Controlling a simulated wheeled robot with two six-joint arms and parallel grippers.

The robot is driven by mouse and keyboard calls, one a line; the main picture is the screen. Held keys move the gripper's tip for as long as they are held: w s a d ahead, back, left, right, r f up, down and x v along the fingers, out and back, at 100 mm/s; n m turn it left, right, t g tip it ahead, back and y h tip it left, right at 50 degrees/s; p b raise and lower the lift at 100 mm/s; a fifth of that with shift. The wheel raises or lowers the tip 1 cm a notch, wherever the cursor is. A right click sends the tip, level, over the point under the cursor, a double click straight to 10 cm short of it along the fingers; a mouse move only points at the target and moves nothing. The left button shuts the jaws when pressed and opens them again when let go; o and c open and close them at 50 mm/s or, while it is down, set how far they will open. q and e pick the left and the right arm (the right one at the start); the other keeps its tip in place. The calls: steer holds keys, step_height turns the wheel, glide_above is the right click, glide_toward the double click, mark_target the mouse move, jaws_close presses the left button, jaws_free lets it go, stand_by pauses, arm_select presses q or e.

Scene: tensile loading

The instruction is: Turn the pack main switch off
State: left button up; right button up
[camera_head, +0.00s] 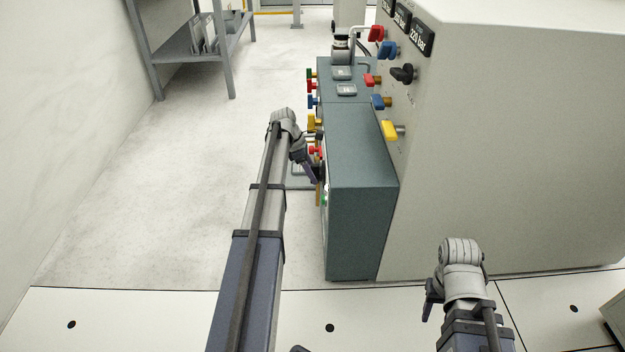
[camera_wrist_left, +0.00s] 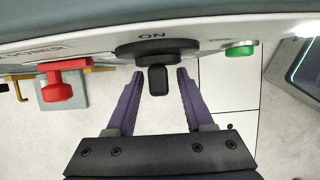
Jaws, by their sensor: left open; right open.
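The pack main switch (camera_wrist_left: 153,49) is a black rotary knob on a pale panel, with the word ON beside its round base in the left wrist view. Its handle sticks out toward the camera between the two purple fingers of my left gripper (camera_wrist_left: 160,76). The fingers are open on either side, with a gap to the handle on each side. In the head view my left gripper (camera_head: 317,178) is at the left face of the grey-green cabinet (camera_head: 362,205), and the switch cannot be made out there. My right gripper (camera_head: 430,300) is open and empty, to the right of the cabinet.
A red knob (camera_wrist_left: 60,85) and a green button (camera_wrist_left: 240,50) flank the switch. Coloured valve handles line the cabinet's left side, and more, such as a yellow one (camera_head: 390,130), are on the large pale housing (camera_head: 500,150). Open floor lies left of my left arm.

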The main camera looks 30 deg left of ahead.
arm_select(q)
steer(key=shift+f, duration=0.1)
jaws_close()
stand_by(0.4)
